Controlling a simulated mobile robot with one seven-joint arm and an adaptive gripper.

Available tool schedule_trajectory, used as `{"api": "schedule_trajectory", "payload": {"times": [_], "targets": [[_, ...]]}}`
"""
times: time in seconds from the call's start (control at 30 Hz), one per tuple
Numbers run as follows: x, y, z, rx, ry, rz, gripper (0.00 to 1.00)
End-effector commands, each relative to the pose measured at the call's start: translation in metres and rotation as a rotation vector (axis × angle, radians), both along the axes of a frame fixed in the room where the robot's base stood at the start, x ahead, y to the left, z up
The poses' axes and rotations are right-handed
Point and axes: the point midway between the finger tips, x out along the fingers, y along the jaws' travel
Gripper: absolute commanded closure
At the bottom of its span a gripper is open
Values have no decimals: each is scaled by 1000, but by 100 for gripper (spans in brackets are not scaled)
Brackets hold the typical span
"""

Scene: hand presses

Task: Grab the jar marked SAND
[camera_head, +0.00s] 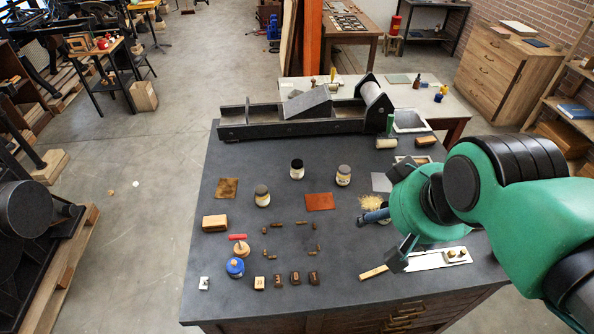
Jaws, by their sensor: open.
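Three small jars with pale labels stand upright on the dark worktop (340,285). One jar has a dark lid (297,170), one a greyish lid (343,176), and one a grey-brown lid (262,196). A blue-topped container (235,268) stands nearer the front left. The lettering is too small to read, so I cannot tell which jar says SAND. My gripper (385,239) is open and empty over the right part of the worktop, to the right of and nearer than the jars, touching none of them. My arm hides part of the right side.
A long grey press bed (290,128) lies along the back edge. Small wooden pieces and a red-handled stamp (238,247) lie in front. A wooden block (215,223) sits at left. A straw-coloured brush (371,202) is near my gripper.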

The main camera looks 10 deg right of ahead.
Motion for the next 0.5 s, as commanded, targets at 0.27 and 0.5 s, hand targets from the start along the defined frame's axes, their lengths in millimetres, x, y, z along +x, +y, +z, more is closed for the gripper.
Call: {"api": "schedule_trajectory", "payload": {"times": [0.27, 0.5], "targets": [[11, 2, 2, 0, 6, 16, 30], [52, 8, 6, -4, 22, 69, 30]]}}
